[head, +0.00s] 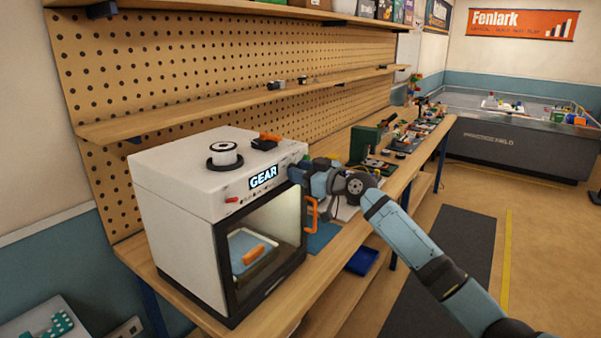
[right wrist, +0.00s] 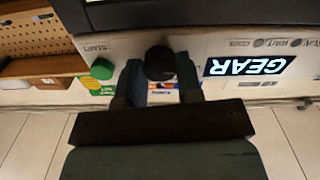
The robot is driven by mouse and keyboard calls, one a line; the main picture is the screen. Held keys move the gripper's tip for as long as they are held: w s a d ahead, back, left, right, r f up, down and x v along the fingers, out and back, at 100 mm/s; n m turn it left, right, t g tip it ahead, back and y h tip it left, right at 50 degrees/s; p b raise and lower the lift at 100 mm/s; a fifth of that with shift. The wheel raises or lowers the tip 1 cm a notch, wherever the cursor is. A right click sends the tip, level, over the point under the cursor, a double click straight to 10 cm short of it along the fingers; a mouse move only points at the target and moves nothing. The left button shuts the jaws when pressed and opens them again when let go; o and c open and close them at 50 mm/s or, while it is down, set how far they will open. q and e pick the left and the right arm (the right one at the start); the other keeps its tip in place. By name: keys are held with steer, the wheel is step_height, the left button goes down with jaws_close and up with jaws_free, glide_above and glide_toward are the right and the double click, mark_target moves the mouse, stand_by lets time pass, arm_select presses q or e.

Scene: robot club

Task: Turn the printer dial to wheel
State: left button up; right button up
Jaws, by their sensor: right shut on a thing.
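The white printer (head: 170,185) stands on the workbench, with a lit display (head: 263,177) reading GEAR on its upper front. The display is upside down in the right wrist view (right wrist: 249,66). The black round dial (right wrist: 160,63) is beside the display, between my right gripper's two fingers. My right gripper (head: 299,175) is shut on the dial at the printer's upper right front; in the head view it mostly covers the dial. A green button (right wrist: 102,69) marked START is beside the dial in the right wrist view. My left gripper is not in view.
The printer's glass door (head: 265,255) has an orange handle (head: 311,214) just below my right gripper. A pegboard (head: 200,75) stands behind. Small parts crowd the far bench. The floor at right is clear.

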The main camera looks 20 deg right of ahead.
steer(key=shift+r+m+p, duration=0.1)
steer(key=shift+m+p, duration=1.3)
steer(key=shift+m, duration=3.6)
steer(key=o, duration=0.9)
steer(key=shift+o, duration=0.2)
steer(key=b+v, duration=0.2)
steer(key=v, duration=1.2)
